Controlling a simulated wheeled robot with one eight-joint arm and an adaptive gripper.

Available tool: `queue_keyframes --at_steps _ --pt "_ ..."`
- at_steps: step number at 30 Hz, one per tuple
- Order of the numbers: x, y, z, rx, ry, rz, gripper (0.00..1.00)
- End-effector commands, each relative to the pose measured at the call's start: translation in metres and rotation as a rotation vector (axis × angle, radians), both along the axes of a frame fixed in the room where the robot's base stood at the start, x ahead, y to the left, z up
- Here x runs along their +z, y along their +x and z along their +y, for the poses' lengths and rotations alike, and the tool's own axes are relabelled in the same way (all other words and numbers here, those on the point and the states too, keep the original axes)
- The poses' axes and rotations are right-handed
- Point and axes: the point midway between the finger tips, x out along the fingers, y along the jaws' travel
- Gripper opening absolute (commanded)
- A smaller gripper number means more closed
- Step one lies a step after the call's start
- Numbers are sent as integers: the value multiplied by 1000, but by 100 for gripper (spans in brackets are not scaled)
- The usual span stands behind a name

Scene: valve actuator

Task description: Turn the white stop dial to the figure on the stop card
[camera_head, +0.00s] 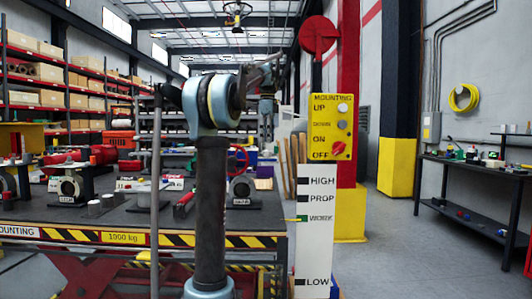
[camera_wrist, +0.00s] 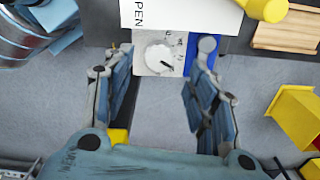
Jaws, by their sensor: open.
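The white stop dial (camera_wrist: 158,57) shows in the wrist view as a round white knob with a dark pointer mark at its lower right. It sits on a pale plate with small dark figures around it, too small to read. My gripper (camera_wrist: 164,62) is open, with one finger left of the dial plate and one right of it, and nothing between them is gripped. Whether the fingers touch the plate cannot be told. A white sheet (camera_wrist: 180,14) with the letters "PEN" lies just above the dial. No figure is readable on it, and I cannot tell whether it is the stop card.
In the wrist view, a yellow rounded part (camera_wrist: 265,9), a wooden block (camera_wrist: 285,30) and a yellow box (camera_wrist: 294,112) are at right. In the head view, a yellow "MOUNTING" panel (camera_head: 332,128) and white height board (camera_head: 316,235) stand right of the work table (camera_head: 110,214).

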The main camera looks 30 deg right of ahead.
Motion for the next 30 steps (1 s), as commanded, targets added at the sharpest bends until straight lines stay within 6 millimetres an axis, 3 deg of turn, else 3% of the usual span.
queue_keyframes --at_steps 6,12,24,30 --pt "-33 0 0 0 0 0 52" --pt "-51 0 0 0 0 0 52" --pt "-57 0 0 0 0 0 52" --pt "-57 0 0 -1 0 0 8"
